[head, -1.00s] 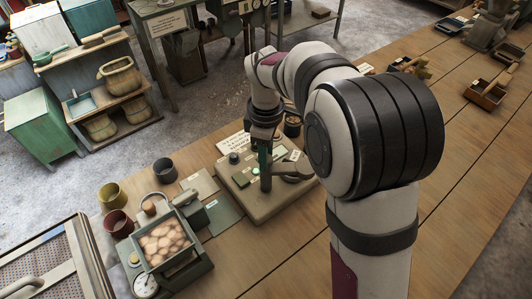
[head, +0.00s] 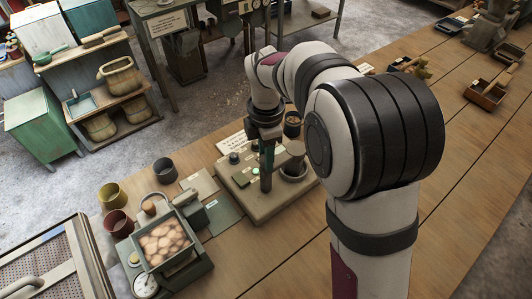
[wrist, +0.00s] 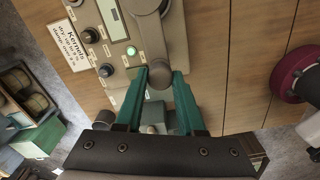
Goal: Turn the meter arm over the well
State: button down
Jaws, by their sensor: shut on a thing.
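The meter unit (head: 255,210) is a beige box with a panel and a round well (head: 293,172) at its right. A grey cylindrical part of the meter arm (head: 297,150) stands at the well, partly behind my arm. My gripper (head: 266,183) points down at the unit, left of the well. In the wrist view, my green fingers (wrist: 160,78) are closed around the round grey knob (wrist: 159,72) at the near end of the meter arm (wrist: 173,38), which runs up out of the picture. The well cannot be made out in the wrist view.
A green lamp (wrist: 131,51), dark knobs (wrist: 90,35) and a display (wrist: 112,20) are on the panel. A sign (head: 230,143) stands behind it. Left on the bench are a scale with a tray of kernels (head: 163,240) and several cups (head: 117,223).

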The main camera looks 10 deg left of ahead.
jog(key=shift+r, duration=0.1)
dwell(0.3)
jog(key=c, duration=0.5)
grip_release()
notch_tip(320, 180, up, 16)
jog(key=shift+f, duration=0.15)
jog(key=s+d+m, duration=0.7)
jog(key=m, duration=0.2)
jog(key=s+d+f+m, duration=0.1)
jog(key=s+f+m, duration=0.2)
jog(key=s+m, duration=0.3)
jog(key=s+d+f+m+y, duration=0.1)
jog(key=s+d+f+m, duration=0.1)
jog(key=s+f+m, duration=0.2)
jog(key=s+d+f+m, duration=0.2)
jog(key=s+f+m, duration=0.1)
jog(key=s+m, duration=0.5)
jog(key=shift+s+d+f+m+y, duration=0.25)
jog(key=shift+s+f+m+y, duration=0.15)
jog(key=shift+m, duration=0.6)
